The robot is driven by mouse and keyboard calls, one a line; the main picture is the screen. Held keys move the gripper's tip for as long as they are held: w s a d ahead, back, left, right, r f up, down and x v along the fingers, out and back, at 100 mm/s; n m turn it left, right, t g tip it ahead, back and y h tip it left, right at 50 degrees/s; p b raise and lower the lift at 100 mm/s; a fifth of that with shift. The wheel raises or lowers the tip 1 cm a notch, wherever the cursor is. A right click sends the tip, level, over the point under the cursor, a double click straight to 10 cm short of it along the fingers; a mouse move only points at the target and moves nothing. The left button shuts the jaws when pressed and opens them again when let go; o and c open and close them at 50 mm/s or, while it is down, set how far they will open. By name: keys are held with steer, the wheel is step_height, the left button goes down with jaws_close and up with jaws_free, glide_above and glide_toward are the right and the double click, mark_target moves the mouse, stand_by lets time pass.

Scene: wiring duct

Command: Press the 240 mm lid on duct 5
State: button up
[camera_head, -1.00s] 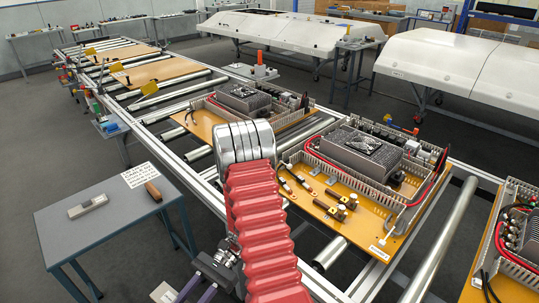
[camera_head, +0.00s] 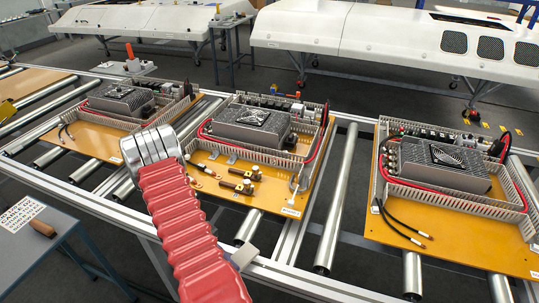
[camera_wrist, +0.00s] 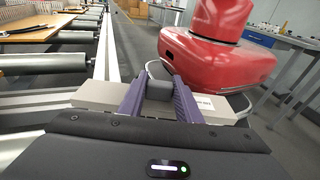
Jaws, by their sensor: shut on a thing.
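A light grey lid (camera_wrist: 98,94) lies crosswise in my gripper (camera_wrist: 158,90) in the wrist view. In the head view a grey end of the lid (camera_head: 245,257) shows beside my red arm sleeve, low in front of the conveyor; the fingers are hidden there. Grey slotted wiring ducts (camera_head: 262,155) frame the box on the middle orange board (camera_head: 262,196). More ducts (camera_head: 455,199) frame the right board. I cannot tell which one is duct 5.
A conveyor with bare rollers (camera_head: 340,200) carries several boards. Fuses (camera_head: 240,187) and loose cables (camera_head: 405,226) lie on the boards. A side table (camera_head: 50,255) with a sheet and brown block stands at the left. White covers (camera_head: 390,40) stand behind.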

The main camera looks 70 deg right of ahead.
steer(key=s+d+r+n+h, duration=0.2)
steer(key=d+n+h, duration=0.25)
steer(key=d, duration=0.55)
steer(key=s+d+r+n+h, duration=0.25)
steer(key=d+h, duration=0.25)
steer(key=d, duration=0.5)
steer(key=s+d+r+n+h, duration=0.15)
steer(key=d+n+h, duration=0.3)
steer(key=d, duration=0.45)
steer(key=w+d+r+n+t+h, duration=0.2)
steer(key=d+n+t+h, duration=0.1)
steer(key=d, duration=0.5)
steer(key=w+d+r+n+t+h, duration=0.1)
steer(key=d+r+n+t+h, duration=0.1)
steer(key=d+t, duration=0.4)
steer(key=w+d+r+n+t+h, duration=0.2)
steer(key=d+n+t+h, duration=0.2)
steer(key=d, duration=0.6)
steer(key=shift+w+r+n+t, duration=0.2)
steer(key=shift+w+n+t, duration=0.25)
steer(key=shift+n, duration=0.6)
steer(key=shift+s, duration=0.1)
steer(key=shift+a+g, duration=0.2)
steer(key=shift+g, duration=0.05)
steer(key=shift+f, duration=2.9)
steer(key=shift+f, duration=1.15)
